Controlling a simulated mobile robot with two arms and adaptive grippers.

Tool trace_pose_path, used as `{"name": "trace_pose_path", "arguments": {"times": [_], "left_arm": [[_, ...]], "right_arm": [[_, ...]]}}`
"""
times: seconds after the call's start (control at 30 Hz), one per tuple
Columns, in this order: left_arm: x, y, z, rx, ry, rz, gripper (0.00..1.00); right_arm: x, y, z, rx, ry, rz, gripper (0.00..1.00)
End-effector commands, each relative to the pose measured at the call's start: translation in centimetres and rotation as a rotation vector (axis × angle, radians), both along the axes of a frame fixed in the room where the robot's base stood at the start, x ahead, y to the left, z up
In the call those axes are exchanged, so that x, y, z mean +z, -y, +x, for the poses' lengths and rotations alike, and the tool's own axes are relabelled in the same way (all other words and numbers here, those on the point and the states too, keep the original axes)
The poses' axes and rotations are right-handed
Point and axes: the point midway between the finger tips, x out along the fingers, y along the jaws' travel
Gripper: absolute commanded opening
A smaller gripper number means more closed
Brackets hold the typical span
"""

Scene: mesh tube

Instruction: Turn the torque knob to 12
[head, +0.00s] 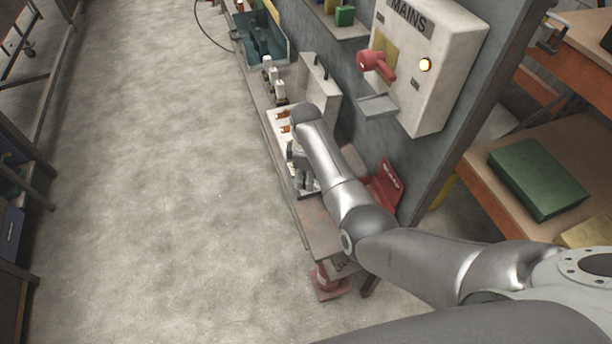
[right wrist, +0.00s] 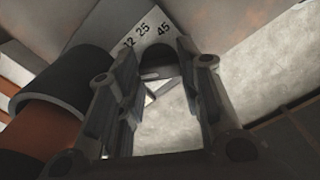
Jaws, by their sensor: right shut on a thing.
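The torque knob (right wrist: 158,62) is a dark rounded piece in the right wrist view, between the fingertips of my right gripper (right wrist: 162,75). The white dial plate (right wrist: 150,33) behind it carries the numbers 12, 25 and 45. The fingers hide much of the knob, and I cannot tell which number it points to. In the head view my right gripper (head: 302,172) reaches down over the bench beside a white panel with orange parts (head: 283,127). The knob is hidden there. My left gripper is not in view.
An orange cylinder with a black collar (right wrist: 50,110) stands close left of the fingers. In the head view, a MAINS box (head: 430,65) with a red handle hangs on the wall. A teal bin (head: 262,45) sits farther along the bench (head: 315,225). The floor at left is clear.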

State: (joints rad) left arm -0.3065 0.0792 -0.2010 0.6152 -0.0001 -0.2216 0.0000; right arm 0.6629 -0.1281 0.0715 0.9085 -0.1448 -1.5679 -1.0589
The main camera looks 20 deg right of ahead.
Motion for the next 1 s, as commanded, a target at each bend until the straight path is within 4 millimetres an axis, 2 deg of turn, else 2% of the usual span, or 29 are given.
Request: {"name": "trace_pose_path", "arguments": {"times": [0.37,1.0], "left_arm": [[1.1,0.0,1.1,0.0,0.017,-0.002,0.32],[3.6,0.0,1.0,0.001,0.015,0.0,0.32]], "right_arm": [[0.2,0.0,0.0,-0.104,-0.004,0.0,0.1],[0.1,0.0,0.0,-0.573,-0.003,-0.001,0.1]]}}
